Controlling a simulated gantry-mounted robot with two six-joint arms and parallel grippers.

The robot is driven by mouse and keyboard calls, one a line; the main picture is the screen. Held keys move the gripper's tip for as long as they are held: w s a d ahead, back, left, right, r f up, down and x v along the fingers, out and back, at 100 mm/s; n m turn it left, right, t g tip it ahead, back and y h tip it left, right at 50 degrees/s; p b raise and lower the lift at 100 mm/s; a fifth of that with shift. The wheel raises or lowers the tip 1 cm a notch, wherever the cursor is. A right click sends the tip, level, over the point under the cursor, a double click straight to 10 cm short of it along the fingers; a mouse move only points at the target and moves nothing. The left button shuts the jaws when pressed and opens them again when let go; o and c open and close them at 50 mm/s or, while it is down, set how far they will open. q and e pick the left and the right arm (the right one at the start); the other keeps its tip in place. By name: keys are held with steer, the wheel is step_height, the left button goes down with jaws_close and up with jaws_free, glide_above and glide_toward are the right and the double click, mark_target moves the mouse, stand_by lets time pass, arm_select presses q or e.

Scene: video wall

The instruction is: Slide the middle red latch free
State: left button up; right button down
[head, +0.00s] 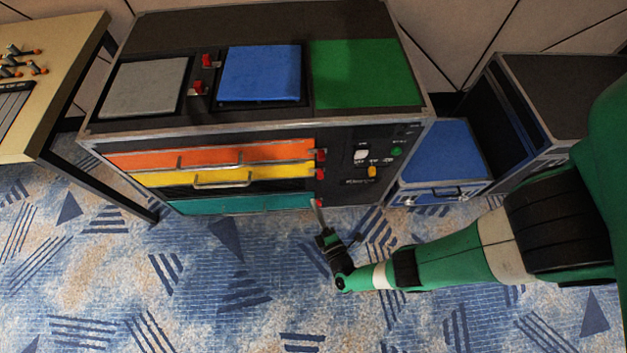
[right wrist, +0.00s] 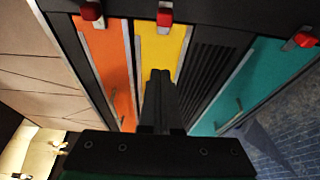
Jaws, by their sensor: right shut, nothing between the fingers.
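The middle red latch (head: 320,173) is at the right end of the yellow drawer (head: 270,173) on the cabinet front. In the right wrist view, this red latch (right wrist: 165,16) sits at the top, above my fingertips and apart from them. An upper red latch (head: 321,155) is by the orange drawer, and a lower one (right wrist: 304,40) is by the teal drawer. My right gripper (head: 315,203) is shut and empty in front of the cabinet. In the right wrist view its fingers (right wrist: 160,76) overlap the yellow drawer. My left gripper is out of view.
The cabinet top holds grey, blue (head: 260,73) and green panels, with red switches between grey and blue. A button panel (head: 372,160) is right of the latches. A blue-topped box (head: 440,150) stands right of the cabinet, and a table (head: 60,85) at left. The carpet in front is clear.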

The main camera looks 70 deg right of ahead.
mark_target(310, 171)
steer(key=b+x, duration=0.3)
steer(key=x, duration=0.7)
steer(key=shift+d+f, duration=0.1)
steer(key=shift+f, duration=0.05)
steer(key=s, duration=0.1)
steer(key=s+d, duration=0.1)
steer(key=s, duration=0.1)
steer(key=shift+s+d, duration=0.1)
steer(key=shift+s, duration=0.3)
steer(key=shift+w+d, duration=0.1)
